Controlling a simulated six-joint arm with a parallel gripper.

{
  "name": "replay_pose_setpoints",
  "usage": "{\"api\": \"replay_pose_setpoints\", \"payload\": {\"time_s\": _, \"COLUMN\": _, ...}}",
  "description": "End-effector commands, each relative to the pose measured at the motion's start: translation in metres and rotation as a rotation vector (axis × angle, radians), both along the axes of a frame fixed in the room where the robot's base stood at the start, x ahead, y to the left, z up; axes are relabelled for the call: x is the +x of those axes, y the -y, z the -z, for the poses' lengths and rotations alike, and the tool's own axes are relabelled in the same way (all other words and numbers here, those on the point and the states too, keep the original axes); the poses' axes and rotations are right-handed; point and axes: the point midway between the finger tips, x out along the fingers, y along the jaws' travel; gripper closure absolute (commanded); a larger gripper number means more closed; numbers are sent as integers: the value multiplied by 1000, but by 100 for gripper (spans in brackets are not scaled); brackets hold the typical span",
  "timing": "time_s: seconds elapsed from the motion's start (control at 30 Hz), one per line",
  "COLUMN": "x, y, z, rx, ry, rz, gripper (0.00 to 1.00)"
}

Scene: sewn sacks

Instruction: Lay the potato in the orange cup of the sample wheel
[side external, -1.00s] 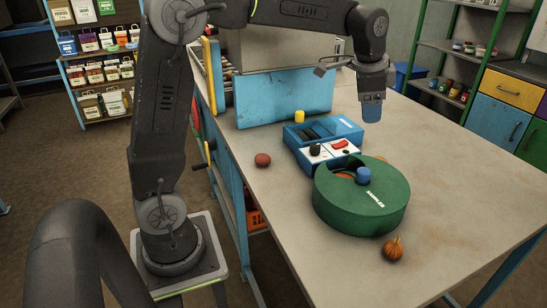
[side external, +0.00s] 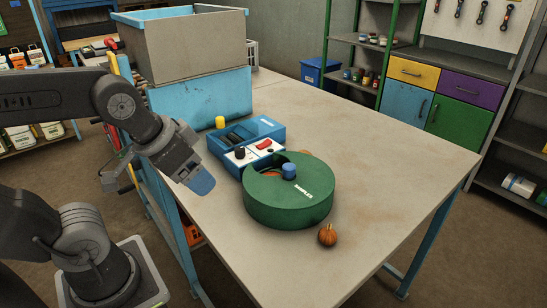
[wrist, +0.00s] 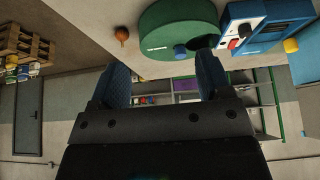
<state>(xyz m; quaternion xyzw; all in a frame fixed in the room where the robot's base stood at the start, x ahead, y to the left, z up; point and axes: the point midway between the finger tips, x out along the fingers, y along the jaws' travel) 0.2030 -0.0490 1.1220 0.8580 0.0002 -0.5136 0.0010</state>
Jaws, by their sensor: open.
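The potato does not show in either current view; a second ago a reddish-brown lump lay on the table left of the blue box, and my gripper now covers that area in the side view. The sample wheel (side external: 290,205) is a round green drum with a blue knob (side external: 289,171) on top. An orange patch (side external: 272,174) shows in its cut-out, probably the orange cup, mostly hidden. My gripper (side external: 202,184) is at the table's left edge, left of the wheel. In the wrist view its blue fingers (wrist: 162,82) stand apart with nothing between them.
A small pumpkin (side external: 327,236) sits in front of the wheel. Behind the wheel stands a blue control box (side external: 266,130) with a black knob, a red switch and a yellow button (side external: 220,122). A large grey bin (side external: 185,48) stands farther back. The table's right side (side external: 400,155) is clear.

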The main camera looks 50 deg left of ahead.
Motion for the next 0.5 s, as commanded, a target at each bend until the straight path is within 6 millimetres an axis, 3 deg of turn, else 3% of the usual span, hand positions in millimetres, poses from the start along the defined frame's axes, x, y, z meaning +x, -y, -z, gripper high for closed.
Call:
{"api": "replay_pose_setpoints", "payload": {"time_s": 0.27, "x": 7, "y": -1, "z": -7, "rx": 7, "ry": -7, "rz": 10, "gripper": 28}}
{"api": "replay_pose_setpoints", "payload": {"time_s": 0.37, "x": 27, "y": -3, "z": -25, "rx": 26, "ry": -29, "rz": 35, "gripper": 28}}
{"api": "replay_pose_setpoints", "payload": {"time_s": 0.5, "x": 77, "y": -10, "z": -59, "rx": 66, "ry": -82, "rz": 104, "gripper": 28}}
